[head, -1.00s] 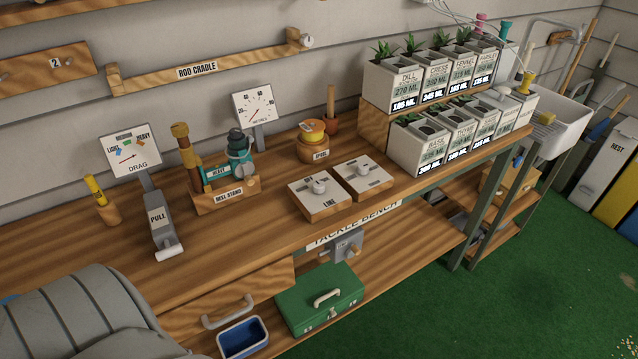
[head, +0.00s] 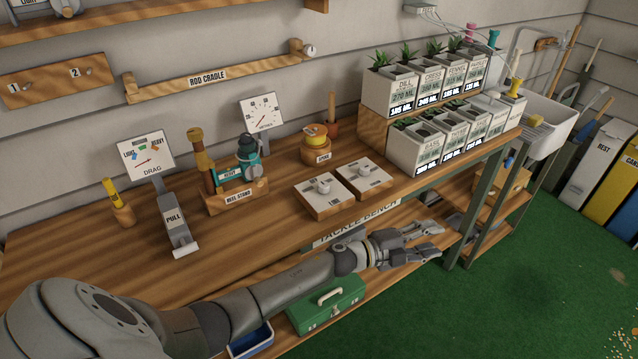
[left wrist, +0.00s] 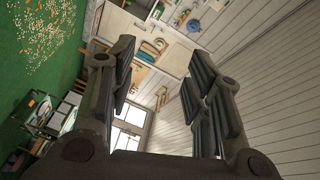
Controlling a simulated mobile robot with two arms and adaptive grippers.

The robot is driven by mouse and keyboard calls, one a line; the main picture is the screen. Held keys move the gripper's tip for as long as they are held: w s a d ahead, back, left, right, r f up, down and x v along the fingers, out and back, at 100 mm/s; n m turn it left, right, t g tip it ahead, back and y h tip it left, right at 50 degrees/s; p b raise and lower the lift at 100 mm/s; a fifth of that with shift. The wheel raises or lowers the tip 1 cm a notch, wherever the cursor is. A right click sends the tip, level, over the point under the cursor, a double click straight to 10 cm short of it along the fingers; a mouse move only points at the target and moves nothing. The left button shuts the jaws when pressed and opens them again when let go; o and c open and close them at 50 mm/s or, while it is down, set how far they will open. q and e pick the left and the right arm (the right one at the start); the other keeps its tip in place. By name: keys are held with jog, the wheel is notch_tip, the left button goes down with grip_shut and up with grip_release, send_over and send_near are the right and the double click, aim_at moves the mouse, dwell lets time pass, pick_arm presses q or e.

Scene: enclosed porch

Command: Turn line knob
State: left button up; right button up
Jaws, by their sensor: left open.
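Two white-topped wooden blocks sit on the bench top in the head view, each with a small pale knob. The left block (head: 323,203) bears the line knob (head: 323,187); its label was readable as LINE in the earlier view. The right block (head: 377,184) has its own knob (head: 368,168). My left gripper (head: 430,243) is open and empty, to the right of and below both blocks, by the bench's front edge. In the left wrist view its fingers (left wrist: 163,85) are spread, with nothing between them. My right gripper is not in view.
The reel stand (head: 236,196), the drag lever (head: 174,220) and a spool holder (head: 316,148) stand left of and behind the blocks. Labelled planters (head: 391,92) stand to the right. A green box (head: 327,303) is below. Bench top in front of the drag lever is clear.

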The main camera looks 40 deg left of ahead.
pick_arm(q)
notch_tip(320, 180, up, 6)
jog(key=d+m+g+h, duration=0.3)
jog(key=m+g, duration=0.2)
jog(key=m, duration=0.3)
notch_tip(320, 180, up, 12)
jog(key=m+g+y, duration=0.7)
jog(key=g+y, duration=0.2)
jog(key=y, duration=0.5)
send_over(324, 184)
notch_tip(324, 184, down, 10)
jog(key=p, duration=0.3)
jog(key=shift+f, duration=0.15)
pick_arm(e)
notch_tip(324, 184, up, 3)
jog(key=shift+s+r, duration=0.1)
pick_arm(q)
jog(key=shift+c, duration=0.4)
jog(key=shift+m, duration=0.3)
grip_shut()
